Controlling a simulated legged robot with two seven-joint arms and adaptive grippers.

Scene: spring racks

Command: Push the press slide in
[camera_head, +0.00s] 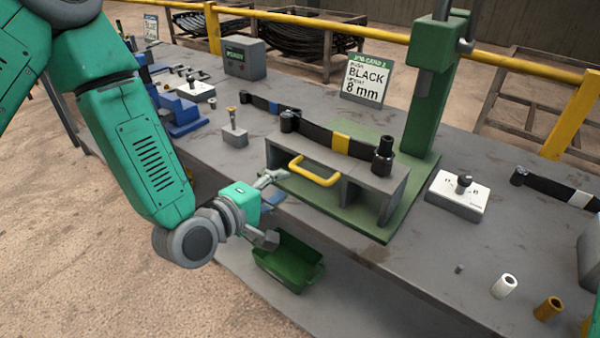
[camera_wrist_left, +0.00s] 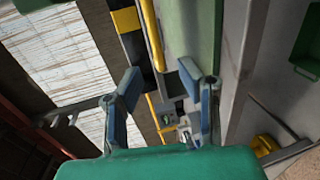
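The press slide (camera_head: 390,195) is a grey open-fronted box with a yellow handle (camera_head: 315,174) on its front. My left gripper (camera_head: 274,207) is open and empty at the bench's front edge, left of and apart from the handle. In the left wrist view its two blue-padded fingers (camera_wrist_left: 165,98) are spread, with the yellow handle (camera_wrist_left: 152,38) beyond them. My right gripper is not in view.
A sign (camera_head: 367,80) reads "BLACK 8 mm". A white-topped block (camera_head: 457,195) and small white and orange bushings (camera_head: 548,308) stand to the right. A small grey block with a pin (camera_head: 235,135) stands to the left.

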